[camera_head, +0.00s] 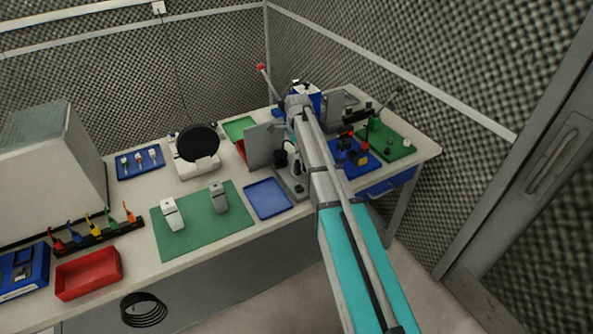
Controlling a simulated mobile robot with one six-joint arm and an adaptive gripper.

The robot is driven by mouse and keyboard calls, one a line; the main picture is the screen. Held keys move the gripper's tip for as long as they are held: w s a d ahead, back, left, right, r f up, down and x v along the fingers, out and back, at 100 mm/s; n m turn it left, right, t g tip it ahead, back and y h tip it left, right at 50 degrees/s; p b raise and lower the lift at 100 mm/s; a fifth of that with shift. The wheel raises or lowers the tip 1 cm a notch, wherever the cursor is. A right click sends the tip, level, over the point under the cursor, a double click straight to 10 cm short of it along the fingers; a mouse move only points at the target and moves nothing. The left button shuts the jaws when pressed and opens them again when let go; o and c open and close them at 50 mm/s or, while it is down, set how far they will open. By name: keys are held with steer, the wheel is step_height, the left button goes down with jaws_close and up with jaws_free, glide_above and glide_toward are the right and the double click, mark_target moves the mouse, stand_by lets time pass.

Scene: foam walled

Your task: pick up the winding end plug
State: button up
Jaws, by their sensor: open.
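I cannot pick out the winding end plug for certain at this size. Several small dark, red and orange parts lie on a blue tray (343,164) right of my arm, and one of them may be it. More small dark and pale parts stand on a green board (400,155) further right. My arm reaches over the bench from the lower right, and its far joint is near the back corner. I see nothing held.
The bench (132,245) carries a green mat (205,226) with two grey-white devices, an empty blue tray (268,198), a red bin (88,274) and a rack of coloured tools (97,229). A grey upright fixture (262,146) stands close left of my arm. Foam walls close off the back and right.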

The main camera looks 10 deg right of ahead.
mark_target(297, 163)
steer(key=shift+f+b, duration=0.95)
steer(key=shift+f, duration=0.3)
jaws_close()
